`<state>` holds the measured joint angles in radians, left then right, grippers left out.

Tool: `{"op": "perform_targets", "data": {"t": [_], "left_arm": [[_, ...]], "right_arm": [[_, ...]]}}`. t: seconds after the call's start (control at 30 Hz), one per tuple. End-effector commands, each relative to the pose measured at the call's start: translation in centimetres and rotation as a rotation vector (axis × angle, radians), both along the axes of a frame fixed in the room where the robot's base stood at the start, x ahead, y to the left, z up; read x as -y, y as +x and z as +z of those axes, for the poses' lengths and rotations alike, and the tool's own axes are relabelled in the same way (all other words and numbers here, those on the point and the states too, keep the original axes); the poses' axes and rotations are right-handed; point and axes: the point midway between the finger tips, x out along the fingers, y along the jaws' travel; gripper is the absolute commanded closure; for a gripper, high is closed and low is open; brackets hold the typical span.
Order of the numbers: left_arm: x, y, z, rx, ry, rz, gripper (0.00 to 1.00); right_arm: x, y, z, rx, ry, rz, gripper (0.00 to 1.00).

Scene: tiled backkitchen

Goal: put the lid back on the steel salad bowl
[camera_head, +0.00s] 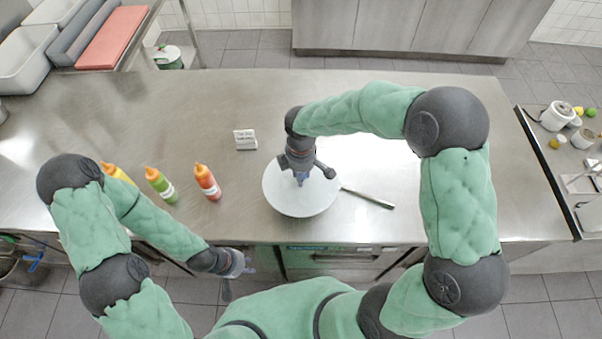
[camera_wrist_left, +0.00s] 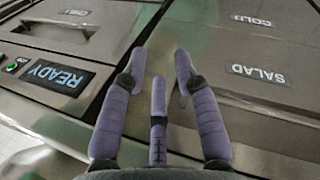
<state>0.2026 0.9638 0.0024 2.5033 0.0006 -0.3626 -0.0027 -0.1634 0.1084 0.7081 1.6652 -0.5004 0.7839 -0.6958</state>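A pale round disc (camera_head: 300,206), which looks like the lid or the steel salad bowl seen from above, is near the front edge of the counter. I see only one round shape and cannot tell lid from bowl. My right gripper (camera_head: 301,180) points down over its middle. Its fingers are small and partly hidden, so I cannot tell if they hold a knob. My left gripper (camera_head: 246,267) hangs beyond the counter's front edge, away from the disc. In the left wrist view its purple fingers (camera_wrist_left: 158,75) are spread and empty.
Yellow, green and red-orange sauce bottles (camera_head: 208,182) stand on the left of the counter (camera_head: 400,110). A small white sign (camera_head: 245,139) stands behind. A utensil handle (camera_head: 368,197) lies right of the disc. A panel labelled SALAD (camera_wrist_left: 255,75) is before my left gripper.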

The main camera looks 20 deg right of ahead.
Motion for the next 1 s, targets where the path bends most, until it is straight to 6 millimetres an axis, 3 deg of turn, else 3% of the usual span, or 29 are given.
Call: {"op": "perform_targets", "data": {"t": [0.27,0.3,0.37,0.6,0.7,1.0], "left_arm": [[0.0,0.0,-0.01,0.0,0.0,0.0,0.69],[0.0,0.0,-0.01,0.0,0.0,0.0,0.69],[0.0,0.0,-0.01,0.0,0.0,0.0,0.69],[0.0,0.0,-0.01,0.0,0.0,0.0,0.69],[0.0,0.0,-0.01,0.0,0.0,0.0,0.69],[0.0,0.0,-0.01,0.0,0.0,0.0,0.69]], "right_arm": [[0.01,0.0,0.0,0.0,0.0,0.0,1.0],[0.01,0.0,0.0,0.0,0.0,0.0,0.61],[0.0,0.0,0.0,0.0,0.0,0.0,0.45],[0.0,-0.01,-0.01,0.0,0.0,0.0,0.45],[0.0,-0.02,-0.02,-0.001,0.0,0.0,0.22],[0.0,-0.02,-0.02,-0.001,0.0,0.0,0.21]]}}
